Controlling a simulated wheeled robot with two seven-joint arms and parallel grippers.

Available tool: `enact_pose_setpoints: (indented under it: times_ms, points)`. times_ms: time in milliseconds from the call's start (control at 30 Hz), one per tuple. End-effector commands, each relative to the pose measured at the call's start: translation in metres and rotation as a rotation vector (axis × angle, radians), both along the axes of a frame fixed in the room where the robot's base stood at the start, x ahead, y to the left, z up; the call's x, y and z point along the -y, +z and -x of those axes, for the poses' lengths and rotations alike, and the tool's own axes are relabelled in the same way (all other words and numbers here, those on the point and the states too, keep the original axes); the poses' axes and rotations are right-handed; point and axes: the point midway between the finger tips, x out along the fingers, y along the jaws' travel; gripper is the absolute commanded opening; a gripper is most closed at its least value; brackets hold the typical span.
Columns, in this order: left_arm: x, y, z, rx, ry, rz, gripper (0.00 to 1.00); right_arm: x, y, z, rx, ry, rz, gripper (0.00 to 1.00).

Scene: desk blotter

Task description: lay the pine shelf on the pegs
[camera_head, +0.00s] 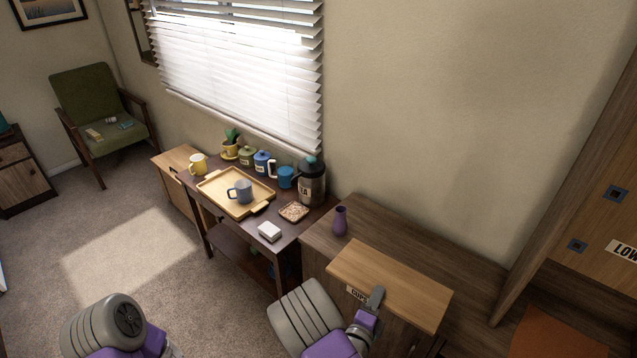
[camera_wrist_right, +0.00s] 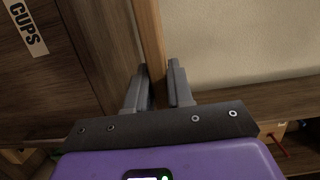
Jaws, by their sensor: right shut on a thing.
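The pine shelf (camera_head: 390,283) is a pale, flat board at the lower right of the head view, over the dark low cabinet. My right gripper (camera_head: 376,297) is shut on its near edge. In the right wrist view, the board shows edge-on as a pale strip (camera_wrist_right: 151,45) between the fingers of the right gripper (camera_wrist_right: 160,88). Two small dark square fittings, seemingly pegs, show on the right cabinet's panel, one upper (camera_head: 615,194) and one lower (camera_head: 577,245). My left arm shows at bottom left, but its gripper is out of view.
A purple vase (camera_head: 340,220) stands on the low cabinet (camera_head: 312,236), just behind the shelf. A CUPS label (camera_head: 357,293) sits below the shelf's left end. A cabinet side panel (camera_head: 570,175) rises at right, near a LOW label (camera_head: 622,250). The desk (camera_head: 330,203) holds a tray (camera_head: 212,190) and mugs.

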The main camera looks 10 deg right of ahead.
Motion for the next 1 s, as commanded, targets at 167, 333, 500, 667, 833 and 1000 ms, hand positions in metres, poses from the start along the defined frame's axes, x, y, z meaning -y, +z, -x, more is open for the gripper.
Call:
enact_pose_setpoints:
  times_ms: [167, 333, 500, 667, 833, 1000]
  points:
    - [0.0, 0.0, 0.0, 0.0, 0.0, 0.0, 0.43, -0.045, 0.012, 0.021, 0.003, 0.113, 0.005, 0.0]
    - [0.0, 0.0, 0.0, 0.0, 0.0, 0.0, 0.43, -0.06, 0.016, 0.03, 0.004, 0.155, 0.009, 0.0]
    - [0.0, 0.0, 0.0, 0.0, 0.0, 0.0, 0.43, -0.06, 0.016, 0.03, 0.004, 0.154, 0.01, 0.0]
    - [0.0, 0.0, 0.0, 0.0, 0.0, 0.0, 0.43, -0.059, 0.016, 0.03, 0.004, 0.152, 0.007, 0.0]
    - [0.0, 0.0, 0.0, 0.0, 0.0, 0.0, 0.43, -0.059, 0.016, 0.03, 0.005, 0.151, 0.006, 0.0]
    - [0.0, 0.0, 0.0, 0.0, 0.0, 0.0, 0.43, -0.059, 0.016, 0.03, 0.005, 0.151, 0.006, 0.0]
